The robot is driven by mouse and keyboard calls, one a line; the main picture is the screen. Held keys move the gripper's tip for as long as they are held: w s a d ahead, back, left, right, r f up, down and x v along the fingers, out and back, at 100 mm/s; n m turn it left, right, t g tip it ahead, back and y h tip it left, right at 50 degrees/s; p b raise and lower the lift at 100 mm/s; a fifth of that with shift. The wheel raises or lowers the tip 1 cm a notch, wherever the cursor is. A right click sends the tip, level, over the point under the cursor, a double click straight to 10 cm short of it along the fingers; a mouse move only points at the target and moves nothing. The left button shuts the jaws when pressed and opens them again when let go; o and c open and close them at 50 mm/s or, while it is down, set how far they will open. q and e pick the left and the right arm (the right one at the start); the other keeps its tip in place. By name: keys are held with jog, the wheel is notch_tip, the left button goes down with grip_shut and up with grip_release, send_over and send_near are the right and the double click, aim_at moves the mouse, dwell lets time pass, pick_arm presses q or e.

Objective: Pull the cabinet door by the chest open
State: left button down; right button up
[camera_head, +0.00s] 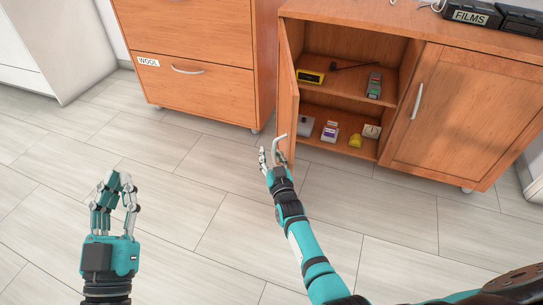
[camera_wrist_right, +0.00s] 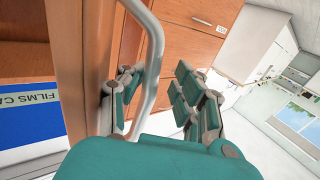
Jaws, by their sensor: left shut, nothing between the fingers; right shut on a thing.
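The cabinet door (camera_head: 288,98) by the chest is swung open toward me and shows nearly edge-on. Its curved metal handle (camera_head: 277,142) is on its left side; it also runs between the fingers in the right wrist view (camera_wrist_right: 154,60). My right gripper (camera_head: 273,160) is shut on the handle, low beside the door's near edge. In the right wrist view the door panel (camera_wrist_right: 85,50) stands close to the left finger. My left gripper (camera_head: 119,183) is shut and empty, above the floor at left.
The chest (camera_head: 190,100) with a WOOL label stands left of the door. The open cabinet shelves (camera_head: 345,112) hold several small items. The cabinet's right door (camera_head: 465,120) is shut. The floor (camera_head: 210,205) in front is clear.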

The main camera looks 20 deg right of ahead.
jog(key=shift+d, duration=0.3)
jog(key=shift+s, duration=0.15)
jog(key=shift+s+f, duration=0.15)
jog(key=shift+s, duration=0.1)
jog(key=s, duration=1.1)
jog(key=shift+s+a, duration=0.15)
jog(key=shift+a, duration=0.3)
